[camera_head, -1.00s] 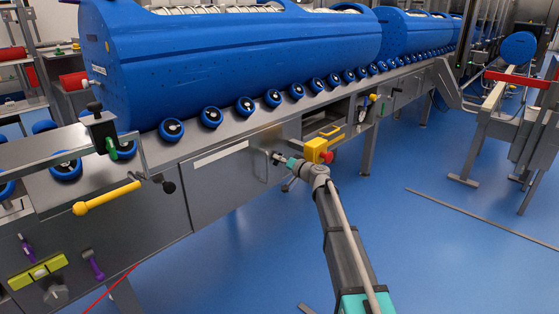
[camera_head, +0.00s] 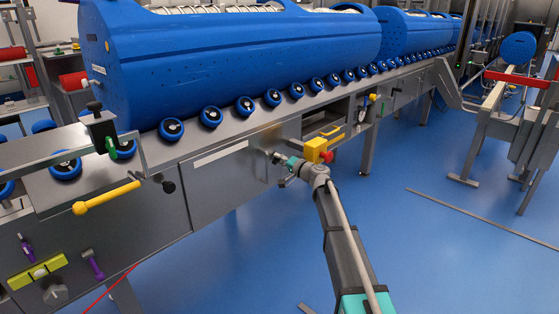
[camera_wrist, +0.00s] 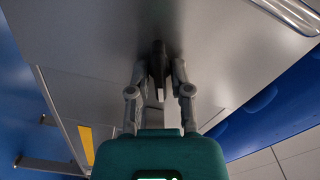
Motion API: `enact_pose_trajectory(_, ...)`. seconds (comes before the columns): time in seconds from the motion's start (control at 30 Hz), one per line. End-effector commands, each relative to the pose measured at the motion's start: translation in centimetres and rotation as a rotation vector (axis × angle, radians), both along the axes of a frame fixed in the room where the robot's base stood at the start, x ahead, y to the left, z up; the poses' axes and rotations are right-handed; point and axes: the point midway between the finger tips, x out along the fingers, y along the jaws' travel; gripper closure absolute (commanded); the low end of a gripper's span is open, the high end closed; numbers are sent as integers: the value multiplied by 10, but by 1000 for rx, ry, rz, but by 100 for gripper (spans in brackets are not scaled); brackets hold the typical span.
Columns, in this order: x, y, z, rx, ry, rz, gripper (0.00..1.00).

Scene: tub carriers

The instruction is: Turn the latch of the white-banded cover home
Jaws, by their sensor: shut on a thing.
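The white-banded cover (camera_head: 230,182) is a grey metal panel in the front of the long conveyor bench, with a white strip along its upper part. My gripper (camera_head: 276,157) is at the right end of this cover. In the wrist view, my gripper (camera_wrist: 159,72) has its two fingers closed on the dark latch (camera_wrist: 157,60), which stands out from the grey metal face. The fingers and the wrist hide the latch in the head view, so its exact angle there cannot be told.
A yellow box with a red button (camera_head: 318,152) sits just right of my gripper. A bright metal handle (camera_wrist: 290,14) is at the upper right in the wrist view. A yellow handle (camera_head: 106,198) projects at the left.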

Motion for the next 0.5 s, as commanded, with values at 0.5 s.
enact_pose_trajectory(0.5, 1, -1, -2, 218, 280, -3, 100)
